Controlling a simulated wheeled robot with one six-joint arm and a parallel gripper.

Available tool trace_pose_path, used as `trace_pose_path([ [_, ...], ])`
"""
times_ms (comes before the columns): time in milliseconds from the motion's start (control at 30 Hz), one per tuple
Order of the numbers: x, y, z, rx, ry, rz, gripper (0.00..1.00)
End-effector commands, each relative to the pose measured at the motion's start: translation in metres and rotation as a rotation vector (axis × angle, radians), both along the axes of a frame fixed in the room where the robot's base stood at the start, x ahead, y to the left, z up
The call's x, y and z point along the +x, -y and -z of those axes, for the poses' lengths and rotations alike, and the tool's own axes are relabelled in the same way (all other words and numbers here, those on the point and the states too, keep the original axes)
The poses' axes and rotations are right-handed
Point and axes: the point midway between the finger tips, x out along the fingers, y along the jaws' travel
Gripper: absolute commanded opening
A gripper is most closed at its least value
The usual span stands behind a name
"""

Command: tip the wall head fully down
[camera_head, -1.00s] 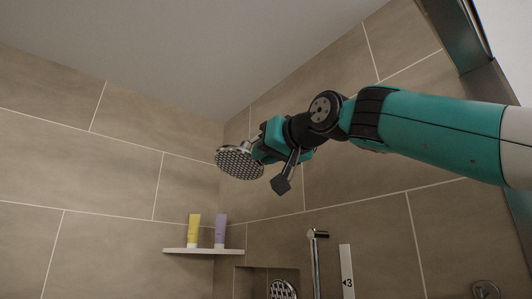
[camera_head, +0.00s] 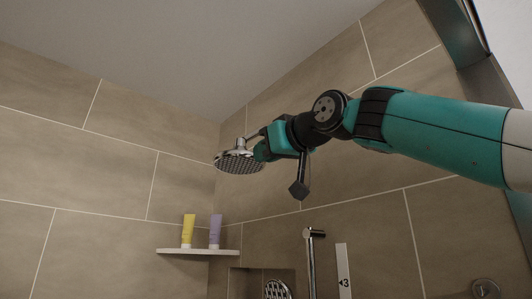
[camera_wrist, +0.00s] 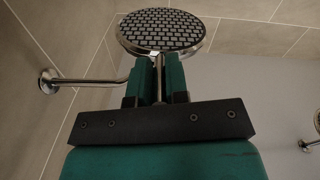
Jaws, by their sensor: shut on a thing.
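The wall head (camera_head: 238,164) is a round chrome shower head with a dotted spray face, high near the corner. Its face points mostly down in the head view. In the wrist view the wall head (camera_wrist: 160,31) is beyond my fingers, and a chrome arm (camera_wrist: 92,82) runs from it to a round flange on the left wall. My gripper (camera_head: 261,151) is at the right rim of the head. In the wrist view my gripper (camera_wrist: 159,66) is shut on a thin metal stem at the head's near edge. The exact grip contact is partly hidden.
A corner shelf (camera_head: 196,251) below holds a yellow tube (camera_head: 188,231) and a purple tube (camera_head: 215,231). A hand shower (camera_head: 278,289), a vertical rail (camera_head: 311,262) and a white marked strip (camera_head: 343,272) are lower on the right wall. Space directly under the head is clear.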

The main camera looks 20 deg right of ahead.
Motion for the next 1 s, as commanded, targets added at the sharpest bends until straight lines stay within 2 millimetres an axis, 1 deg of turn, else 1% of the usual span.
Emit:
trace_pose_path([
  [167, 0.0, 0.001, -0.001, 0.002, 0.001, 0.002, 0.0],
  [200, 0.0, 0.001, -0.001, 0.002, 0.001, 0.002, 0.19],
  [300, 0.0, 0.001, -0.001, 0.002, 0.001, 0.002, 0.4],
  [567, -0.001, 0.0, 0.0, 0.003, 0.0, 0.001, 0.4],
  [667, -0.006, 0.003, 0.001, 0.003, 0.001, 0.002, 0.4],
  [767, -0.018, 0.008, 0.003, 0.003, 0.003, 0.002, 0.4],
  [867, -0.038, 0.017, 0.003, 0.003, 0.005, 0.004, 0.4],
  [1000, -0.072, 0.032, 0.002, 0.003, 0.007, 0.01, 0.4],
])
